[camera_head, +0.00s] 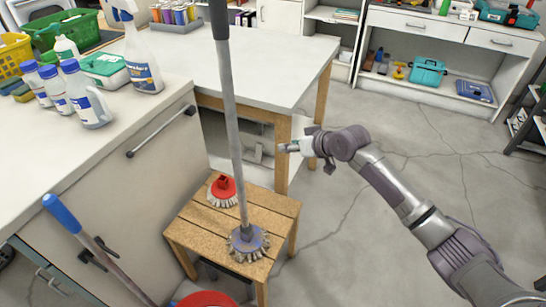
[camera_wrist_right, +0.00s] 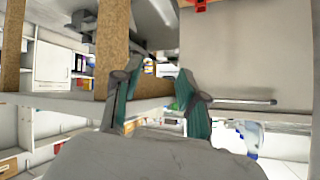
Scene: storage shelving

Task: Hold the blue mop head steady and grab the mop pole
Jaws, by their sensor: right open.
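The mop stands upright on a small wooden stool (camera_head: 200,222) in the head view. Its grey pole (camera_head: 233,120) rises past the top edge of the picture. The mop head (camera_head: 248,240), blue with a pale bristle fringe, rests on the stool's front part. My right gripper (camera_head: 287,148) is to the right of the pole, apart from it, level with its middle. In the right wrist view its two fingers (camera_wrist_right: 158,90) are spread, with nothing held between them. I cannot make out the mop in that view. My left gripper is not in view.
A red brush head (camera_head: 222,188) sits on the stool behind the mop head. A blue-handled pole (camera_head: 62,213) leans at the lower left. The white counter (camera_head: 130,130) with bottles is left, and a white-topped table (camera_head: 285,75) stands behind. The floor at right is clear.

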